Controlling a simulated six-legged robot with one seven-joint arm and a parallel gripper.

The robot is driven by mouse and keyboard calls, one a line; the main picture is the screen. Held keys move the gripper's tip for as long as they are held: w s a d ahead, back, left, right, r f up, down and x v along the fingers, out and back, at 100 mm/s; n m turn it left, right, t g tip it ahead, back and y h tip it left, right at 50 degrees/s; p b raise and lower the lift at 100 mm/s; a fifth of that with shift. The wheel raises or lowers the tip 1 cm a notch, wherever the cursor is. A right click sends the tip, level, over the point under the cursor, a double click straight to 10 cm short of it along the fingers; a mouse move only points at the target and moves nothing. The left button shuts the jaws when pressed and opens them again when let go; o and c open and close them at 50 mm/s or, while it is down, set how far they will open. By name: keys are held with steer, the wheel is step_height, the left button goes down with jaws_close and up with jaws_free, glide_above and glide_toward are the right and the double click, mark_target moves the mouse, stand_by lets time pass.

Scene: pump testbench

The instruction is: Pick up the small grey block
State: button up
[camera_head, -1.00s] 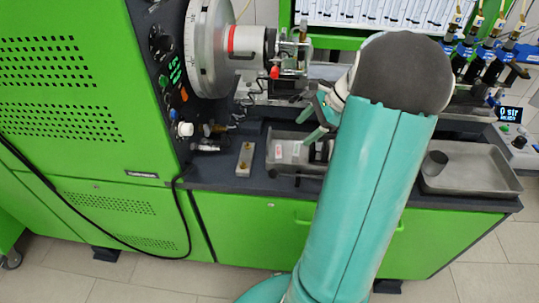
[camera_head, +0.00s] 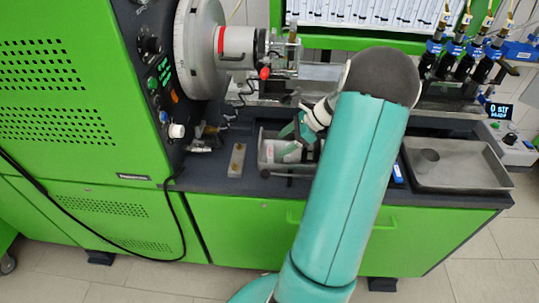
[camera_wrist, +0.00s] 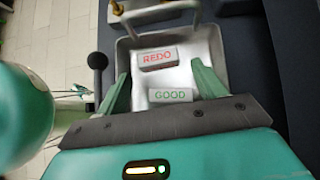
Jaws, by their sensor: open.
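Two small light grey blocks lie in a metal tray (camera_wrist: 203,43) in the wrist view. One block (camera_wrist: 158,57) is marked REDO in red; the other (camera_wrist: 170,95) is marked GOOD in green and is nearer my gripper. My gripper (camera_wrist: 160,73) is open over the tray, with one green finger on each side of the GOOD block and apart from it. In the head view my gripper (camera_head: 295,130) is above the tray (camera_head: 268,147), and my arm hides its right part. A narrow grey block (camera_head: 237,160) with brass-coloured spots lies on the bench left of the tray.
A green machine cabinet (camera_head: 70,80) stands at the left, with a round chuck (camera_head: 200,45) above the bench. Dark bench surface is bare around the narrow block.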

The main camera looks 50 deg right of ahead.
mark_target(272, 151)
steer(key=x, duration=0.6)
steer(key=shift+a+f, duration=0.15)
steer(key=shift+a, duration=0.1)
steer(key=c, duration=0.7)
